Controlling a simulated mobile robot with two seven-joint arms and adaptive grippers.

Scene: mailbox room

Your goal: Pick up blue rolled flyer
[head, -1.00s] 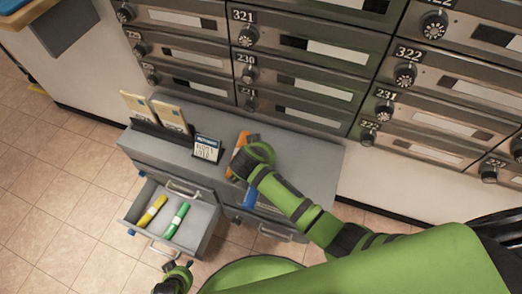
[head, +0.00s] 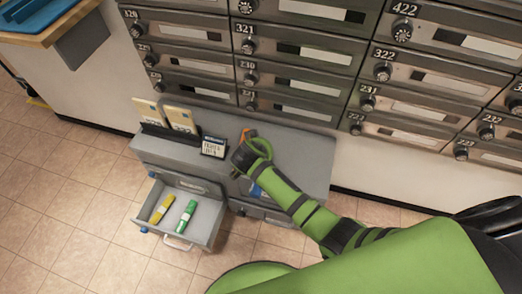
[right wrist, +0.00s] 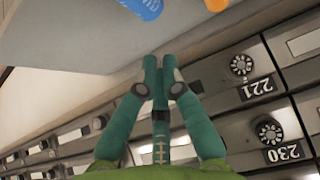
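The blue rolled flyer (head: 256,190) lies on the grey cabinet top in the head view, partly hidden by my right arm. It also shows in part at the top edge of the right wrist view (right wrist: 145,8). My right gripper (head: 240,158) is over the cabinet top, just beyond the blue flyer. In the right wrist view its fingers (right wrist: 160,62) are close together with nothing between them, apart from the blue flyer. My left gripper is out of view.
An orange roll (head: 245,135) lies near my right gripper. A small sign (head: 214,146) and envelopes in a holder (head: 168,133) stand on the cabinet (head: 310,160). Its open drawer (head: 213,231) holds a yellow roll (head: 162,208) and a green roll (head: 186,216). Mailboxes (head: 300,50) rise behind.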

